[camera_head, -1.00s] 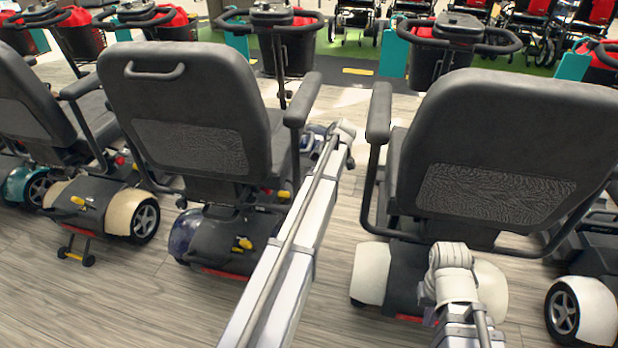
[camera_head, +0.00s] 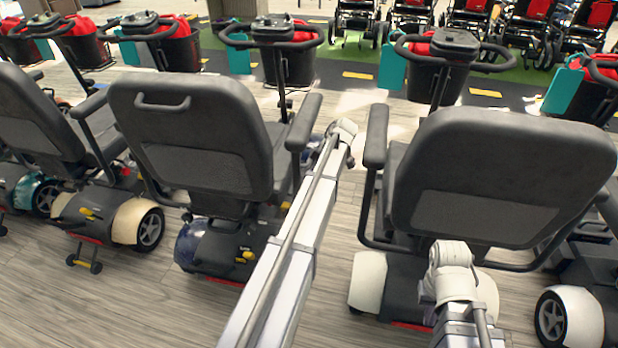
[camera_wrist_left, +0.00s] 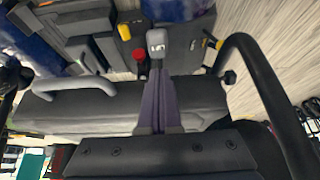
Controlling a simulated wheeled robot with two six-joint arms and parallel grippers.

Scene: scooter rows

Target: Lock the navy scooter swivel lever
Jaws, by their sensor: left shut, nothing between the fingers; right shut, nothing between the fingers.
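The navy scooter is the middle-left one in the head view, with a navy rear fender (camera_head: 188,247), grey seat back (camera_head: 195,130) and a yellow lever (camera_head: 247,256) low at its rear. My left arm reaches along its right side; its fingers are not visible there. In the left wrist view my left gripper (camera_wrist_left: 157,45) is shut and empty, over a navy body (camera_wrist_left: 175,10). A yellow lever (camera_wrist_left: 125,32) and a red knob (camera_wrist_left: 140,57) lie just left of the fingertips, another yellow lever (camera_wrist_left: 211,42) to the right. I cannot tell which is the swivel lever. My right gripper is hidden.
A scooter with white fenders (camera_head: 368,282) stands to the right, and one with cream fenders (camera_head: 137,220) to the left. A black curved bar (camera_wrist_left: 275,95) and grey seat slab (camera_wrist_left: 110,108) are close in the wrist view. Bare wood floor (camera_head: 130,300) lies in front.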

